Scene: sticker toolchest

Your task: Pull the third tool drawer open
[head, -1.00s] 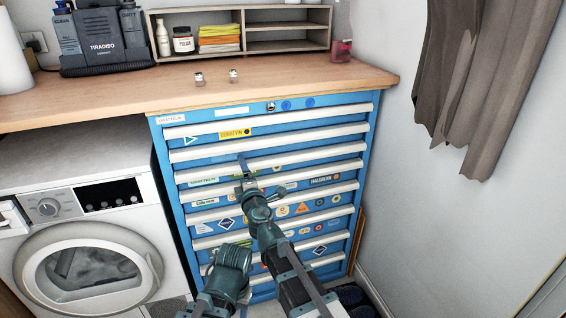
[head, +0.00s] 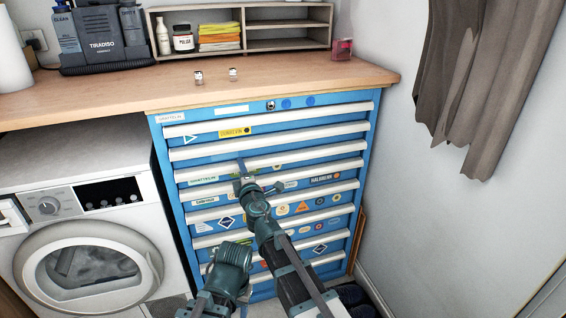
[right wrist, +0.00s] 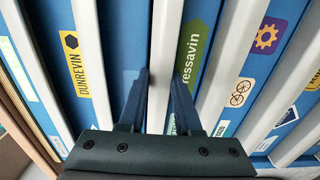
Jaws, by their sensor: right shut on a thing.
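The blue tool chest (head: 186,212) stands under the worktop, with a long white handle bar on each drawer. The third drawer's handle (head: 318,156) runs across the upper part of the chest. My right gripper (head: 241,168) is at this handle, left of its middle. In the right wrist view, the two fingers (right wrist: 160,100) lie on either side of the white handle bar (right wrist: 167,45), shut on it. The yellow DUNREVIN label (right wrist: 75,62) is to the left and a green label (right wrist: 191,60) just right of the bar. No clear gap shows at the third drawer.
A white washing machine (head: 75,210) stands left of the chest. The wooden worktop (head: 300,78) above carries a shelf unit (head: 288,32) and two small jars. A wall (head: 440,200) with a hanging grey curtain (head: 475,85) is close on the right.

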